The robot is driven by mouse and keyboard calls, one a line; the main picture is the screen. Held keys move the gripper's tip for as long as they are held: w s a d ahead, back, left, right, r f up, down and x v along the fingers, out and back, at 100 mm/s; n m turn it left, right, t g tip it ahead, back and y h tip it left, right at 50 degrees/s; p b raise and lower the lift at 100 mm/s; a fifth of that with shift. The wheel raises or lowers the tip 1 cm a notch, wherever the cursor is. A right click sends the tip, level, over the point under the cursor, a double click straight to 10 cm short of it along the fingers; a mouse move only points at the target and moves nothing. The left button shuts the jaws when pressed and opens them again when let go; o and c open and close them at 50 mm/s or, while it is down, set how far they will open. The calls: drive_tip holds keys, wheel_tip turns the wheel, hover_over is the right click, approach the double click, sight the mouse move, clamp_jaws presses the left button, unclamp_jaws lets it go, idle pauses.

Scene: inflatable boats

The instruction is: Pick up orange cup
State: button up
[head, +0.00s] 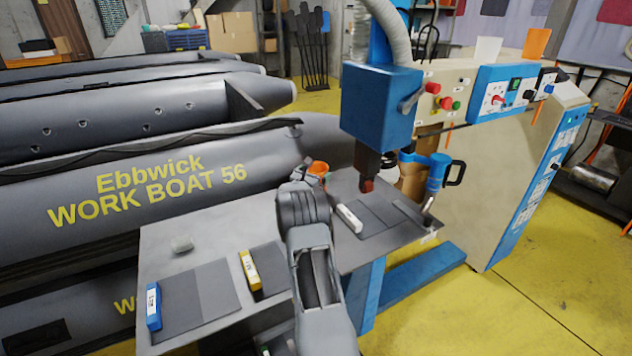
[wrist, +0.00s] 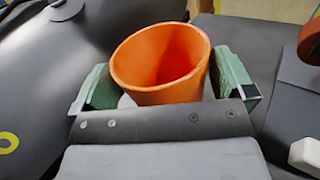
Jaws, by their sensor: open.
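An orange cup (wrist: 160,62) stands between the two green-padded fingers of my gripper (wrist: 168,84) in the wrist view, its open mouth and empty inside showing. The fingers are apart. A gap shows on the cup's left side; the right finger is close to the cup, and I cannot tell if it touches. In the head view the cup (head: 319,168) shows at the far edge of the grey worktable (head: 210,222), partly hidden behind my gripper (head: 303,190).
A blue-headed machine (head: 380,105) stands over the table's right part. A white block (head: 349,218), a yellow block (head: 250,270), a blue block (head: 153,306) and grey sheets lie on the table. A grey boat (head: 140,190) lies behind.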

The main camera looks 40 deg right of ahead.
drive_tip(key=shift+d, duration=0.2)
drive_tip(key=shift+c, duration=0.4)
drive_tip(key=c, duration=0.6)
